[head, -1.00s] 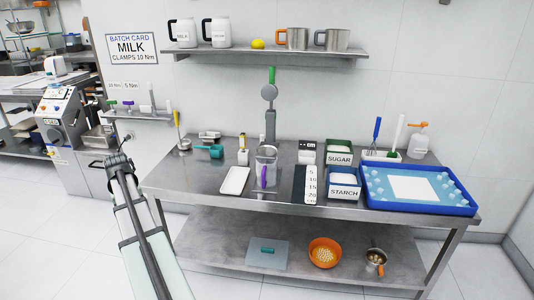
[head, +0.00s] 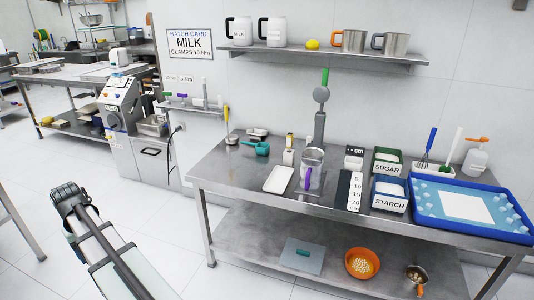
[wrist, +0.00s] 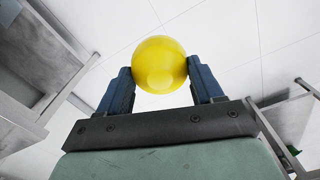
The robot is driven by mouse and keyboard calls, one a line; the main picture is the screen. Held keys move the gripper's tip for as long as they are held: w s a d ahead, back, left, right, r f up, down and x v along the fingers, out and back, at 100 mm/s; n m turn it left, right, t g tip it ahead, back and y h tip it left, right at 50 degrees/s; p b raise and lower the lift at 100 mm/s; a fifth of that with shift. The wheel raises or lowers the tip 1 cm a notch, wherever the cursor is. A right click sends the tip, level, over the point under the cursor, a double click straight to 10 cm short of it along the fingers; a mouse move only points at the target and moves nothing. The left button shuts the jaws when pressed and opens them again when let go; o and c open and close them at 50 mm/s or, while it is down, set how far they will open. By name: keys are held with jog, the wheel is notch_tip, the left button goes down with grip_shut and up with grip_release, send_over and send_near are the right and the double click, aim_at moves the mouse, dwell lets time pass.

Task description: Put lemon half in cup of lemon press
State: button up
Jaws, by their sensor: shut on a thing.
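A yellow lemon piece (wrist: 158,58) is held between the two blue fingers of my gripper (wrist: 160,82) in the wrist view. It looks round; its cut face cannot be made out. In the head view my fingers and the piece cannot be made out; my arm is at the lower left, well away from the table. What looks like the lemon press (head: 319,128) stands upright at the back of the steel table. It is grey, with a round part near the top and a green handle pointing up. The inside of its cup cannot be seen.
The steel table (head: 235,183) also holds a clear jug (head: 313,172), a white tray (head: 279,179), sugar and starch bins and a blue tray (head: 425,211). A shelf (head: 330,52) above carries jugs, pots and a yellow lemon (head: 312,44). Open floor lies left of the table.

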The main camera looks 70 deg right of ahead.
jog(key=w+a+r+n, duration=0.15)
jog(key=w+a, duration=0.25)
jog(key=a, duration=0.6)
jog(key=d+r+m, duration=0.2)
jog(key=d+r, duration=0.1)
jog(key=d, duration=2.1)
jog(key=s+d+r+m, duration=0.1)
jog(key=s+d, duration=0.3)
jog(key=d, duration=0.5)
jog(key=s+d+r+m, duration=0.1)
jog(key=s+d+r, duration=0.15)
jog(key=d, duration=0.55)
jog(key=s+d+r+m, duration=0.1)
jog(key=s+d, duration=0.3)
jog(key=d, duration=0.5)
jog(key=s+d+r+m, duration=0.2)
jog(key=s+d+r, duration=0.1)
jog(key=s+d, duration=1.6)
jog(key=s+d+r+m, duration=0.1)
jog(key=s+d+r, duration=0.1)
jog(key=s+d, duration=0.8)
jog(key=s+d+r+m, duration=0.2)
jog(key=s+d, duration=0.1)
jog(key=s, duration=1.3)
jog(key=shift+n, duration=0.35)
jog(key=shift+d+f, duration=0.15)
jog(key=shift+f, duration=3.55)
